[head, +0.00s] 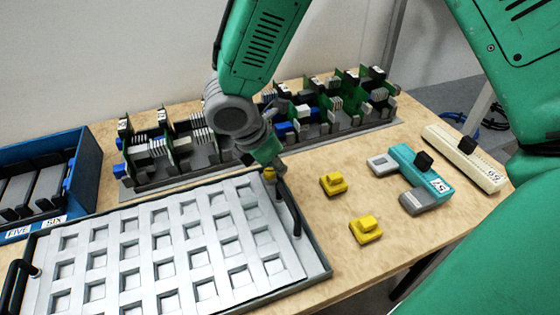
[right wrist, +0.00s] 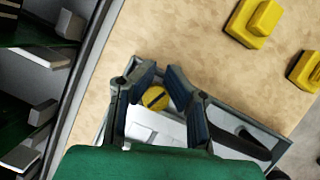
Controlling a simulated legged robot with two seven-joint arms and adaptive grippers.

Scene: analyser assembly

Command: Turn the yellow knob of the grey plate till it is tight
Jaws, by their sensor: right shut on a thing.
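The grey plate (head: 165,240) lies flat on the table in the head view, a light grid of square openings in a dark frame with a black handle at each side. Its yellow knob (head: 269,174) is at the far right corner, partly hidden by my right gripper (head: 272,160). In the right wrist view the yellow knob (right wrist: 155,97) is round with a dark slot, on the corner of the plate. My right gripper (right wrist: 158,84) points down with its fingers on either side of the knob, shut on it. My left gripper is not in view.
A long grey rack (head: 285,135) with circuit boards stands behind the plate. A blue box (head: 75,160) is at the left. Two loose yellow pieces (head: 333,184) (head: 365,230), a teal device (head: 420,170) and a cream module (head: 465,158) lie to the right, with bare wood between them.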

